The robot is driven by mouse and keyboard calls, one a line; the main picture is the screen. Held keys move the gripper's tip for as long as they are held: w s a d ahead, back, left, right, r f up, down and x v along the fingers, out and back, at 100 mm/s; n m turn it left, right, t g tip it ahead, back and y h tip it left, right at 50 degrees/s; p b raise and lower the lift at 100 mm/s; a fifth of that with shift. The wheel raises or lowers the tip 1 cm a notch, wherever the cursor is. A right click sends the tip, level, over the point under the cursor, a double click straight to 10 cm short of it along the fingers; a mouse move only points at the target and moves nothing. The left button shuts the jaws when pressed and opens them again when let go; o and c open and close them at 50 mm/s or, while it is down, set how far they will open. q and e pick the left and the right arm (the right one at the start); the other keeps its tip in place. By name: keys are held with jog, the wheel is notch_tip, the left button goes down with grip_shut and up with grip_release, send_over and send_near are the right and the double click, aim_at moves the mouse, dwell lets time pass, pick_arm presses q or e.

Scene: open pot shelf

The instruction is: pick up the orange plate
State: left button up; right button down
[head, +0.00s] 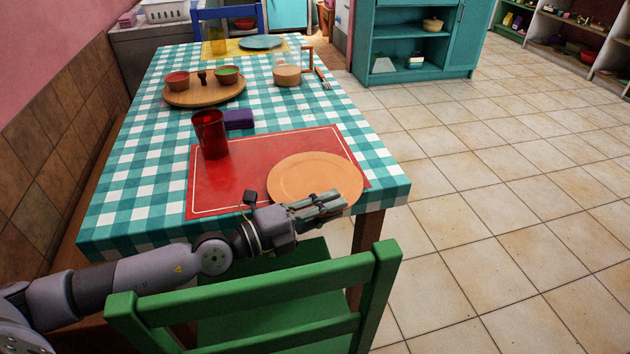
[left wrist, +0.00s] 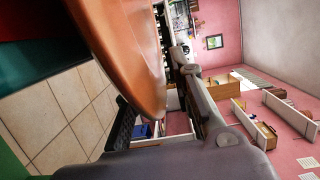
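The orange plate (head: 308,175) lies flat on the red placemat (head: 232,185), near the table's front right corner. My left gripper (head: 332,204) reaches in from the left and is at the plate's near edge, covering part of its rim. In the left wrist view the plate (left wrist: 115,45) shows as a large orange surface, with its rim reaching between the two spread fingers (left wrist: 150,80). The gripper looks open, and I cannot tell whether either finger touches the plate. My right gripper is not in view.
A red cup (head: 210,135) stands on the placemat, left of the plate, near a purple cloth (head: 239,120). A round wooden board (head: 205,97) with bowls is farther back. A green chair (head: 375,285) stands at the near edge, close under my left arm. Tiled floor lies right.

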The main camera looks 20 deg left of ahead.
pick_arm(q)
grip_shut()
dwell(0.4)
jog(key=shift+r, duration=0.2)
